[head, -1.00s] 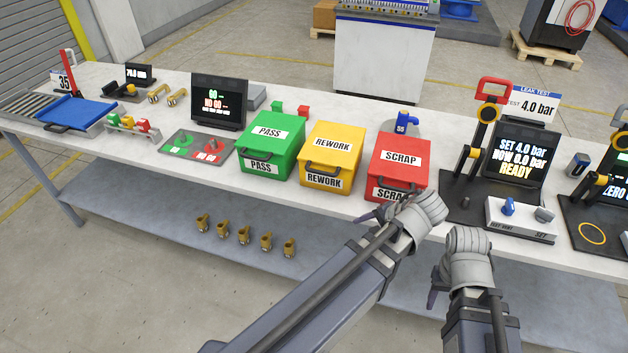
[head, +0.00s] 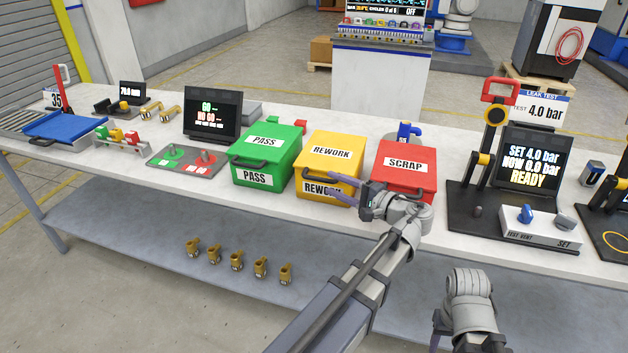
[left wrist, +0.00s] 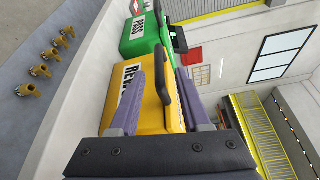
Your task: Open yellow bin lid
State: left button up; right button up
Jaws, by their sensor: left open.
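The yellow REWORK bin (head: 352,169) stands on the bench between the green and red bins. Its lid (head: 345,142) is shut, with a dark handle (head: 322,174) at the front edge. My left gripper (head: 333,192) is in front of this bin, jaws open, fingers pointing towards the handle. In the left wrist view the handle (left wrist: 161,88) appears between the purple fingers (left wrist: 158,82), with no clear grip on it. The fingers partly cover the bin's front label. My right gripper (head: 436,335) hangs low in front of the bench, its fingers mostly hidden.
The green PASS bin (head: 284,165) is close on the left, the red SCRAP bin (head: 417,182) close on the right, beside my left wrist. A leak-test stand (head: 460,190) is further right.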

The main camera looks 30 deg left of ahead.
aim_at(315, 178)
pick_arm(q)
jog(key=a, duration=0.5)
jog(key=w+a, duration=0.1)
jog(key=a, duration=0.1)
jog(key=shift+a+f+b, duration=0.2)
jog(key=shift+f+b, duration=0.1)
jog(key=shift+f, duration=0.05)
jog(key=c, duration=0.7)
grip_shut()
jog(key=shift+s, duration=0.1)
dwell(0.3)
